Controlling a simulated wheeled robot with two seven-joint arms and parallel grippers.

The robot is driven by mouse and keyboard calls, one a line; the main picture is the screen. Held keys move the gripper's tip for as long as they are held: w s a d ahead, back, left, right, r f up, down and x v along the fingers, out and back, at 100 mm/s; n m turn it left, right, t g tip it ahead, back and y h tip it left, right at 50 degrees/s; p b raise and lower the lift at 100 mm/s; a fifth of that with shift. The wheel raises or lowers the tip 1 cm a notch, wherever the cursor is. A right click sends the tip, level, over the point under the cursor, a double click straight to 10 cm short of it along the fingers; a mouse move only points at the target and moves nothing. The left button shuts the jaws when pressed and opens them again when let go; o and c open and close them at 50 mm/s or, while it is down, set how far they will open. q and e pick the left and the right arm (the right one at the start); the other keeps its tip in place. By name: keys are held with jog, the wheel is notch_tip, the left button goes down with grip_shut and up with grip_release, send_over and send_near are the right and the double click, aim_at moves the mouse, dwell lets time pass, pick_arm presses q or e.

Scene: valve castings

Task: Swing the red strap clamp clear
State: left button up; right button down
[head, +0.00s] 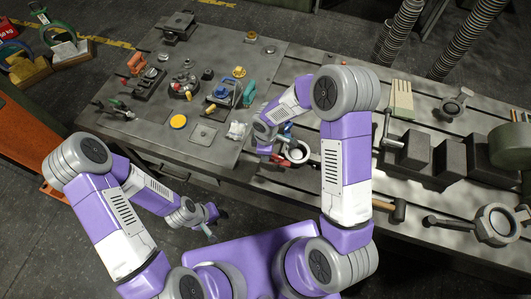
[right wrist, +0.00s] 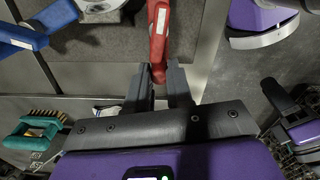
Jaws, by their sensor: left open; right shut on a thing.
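The red strap clamp (right wrist: 159,35) shows as a long red arm at the top of the right wrist view. My right gripper (right wrist: 160,74) is shut on its near end, with a finger on either side. In the head view the right gripper (head: 272,155) is partly hidden by its own arm, beside a pale ring-shaped casting (head: 298,152); only a bit of red (head: 282,163) shows there. My left gripper (head: 208,224) is open and empty, low in front of the table edge, away from the clamp.
A blue clamp (right wrist: 28,38) lies left of the red one, and a green brush (right wrist: 36,136) lies further left. The table's left plate (head: 215,60) holds several fixtures and parts. Dark step blocks (head: 415,150) and a hammer (head: 398,208) are on the right.

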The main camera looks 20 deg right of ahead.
jog(key=m, duration=0.1)
jog(key=w+m+b, duration=0.1)
jog(key=m, duration=0.1)
jog(key=shift+d, duration=0.35)
jog(key=shift+w+d+m+b, duration=0.15)
jog(key=shift+d+m+b, duration=0.2)
jog(key=shift+m, duration=0.35)
jog(key=shift+w+d+m+b, duration=0.1)
jog(key=shift+m+b, duration=0.3)
jog(key=shift+m, duration=0.3)
jog(key=c, duration=1)
grip_release()
notch_tip(320, 180, up, 8)
jog(key=shift+f+p, duration=0.2)
jog(key=shift+p, duration=0.6)
